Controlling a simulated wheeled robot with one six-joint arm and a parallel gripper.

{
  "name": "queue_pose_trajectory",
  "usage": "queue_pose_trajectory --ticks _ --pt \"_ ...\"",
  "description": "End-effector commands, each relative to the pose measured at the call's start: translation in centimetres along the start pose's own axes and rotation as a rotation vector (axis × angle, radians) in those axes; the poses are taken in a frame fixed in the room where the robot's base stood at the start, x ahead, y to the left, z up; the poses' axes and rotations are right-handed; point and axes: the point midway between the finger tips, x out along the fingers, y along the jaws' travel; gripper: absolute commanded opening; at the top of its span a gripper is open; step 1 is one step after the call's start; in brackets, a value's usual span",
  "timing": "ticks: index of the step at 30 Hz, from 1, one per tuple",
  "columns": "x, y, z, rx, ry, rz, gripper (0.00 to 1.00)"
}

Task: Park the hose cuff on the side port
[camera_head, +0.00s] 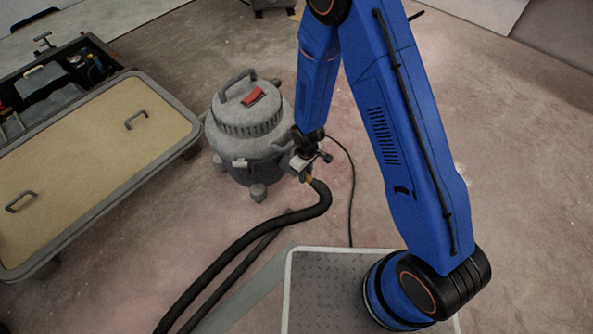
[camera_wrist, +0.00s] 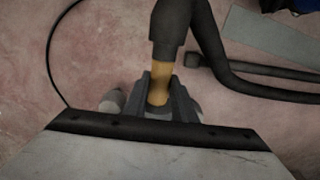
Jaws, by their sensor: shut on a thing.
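The grey shop vacuum (camera_head: 243,128) stands upright on the floor, with a carry handle and a red switch on its lid. My gripper (camera_head: 303,170) is low at the right side of its drum. In the wrist view my gripper (camera_wrist: 160,100) is shut on the yellow-tan hose cuff (camera_wrist: 161,82), with the jaws on either side of it. The cuff's black hose (camera_head: 318,203) curves away over the floor to the lower left. A small grey fitting (camera_head: 240,163) shows on the drum's front; I cannot tell whether it is the side port. Whether the cuff touches the vacuum is unclear.
A long case with a tan lid panel (camera_head: 95,160) and an open tool compartment (camera_head: 45,85) stands at the left. A dark tube (camera_head: 240,272) lies beside the hose. A thin black cable (camera_head: 351,195) runs along the floor. The floor at the right is clear.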

Motion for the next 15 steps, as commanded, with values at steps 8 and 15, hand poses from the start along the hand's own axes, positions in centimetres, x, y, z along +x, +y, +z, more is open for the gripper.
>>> queue_pose_trajectory --ticks 8,15 --pt "0.0 0.0 0.6 0.001 -0.001 0.000 0.00" --pt "0.0 0.0 1.3 0.001 0.000 0.000 0.00"
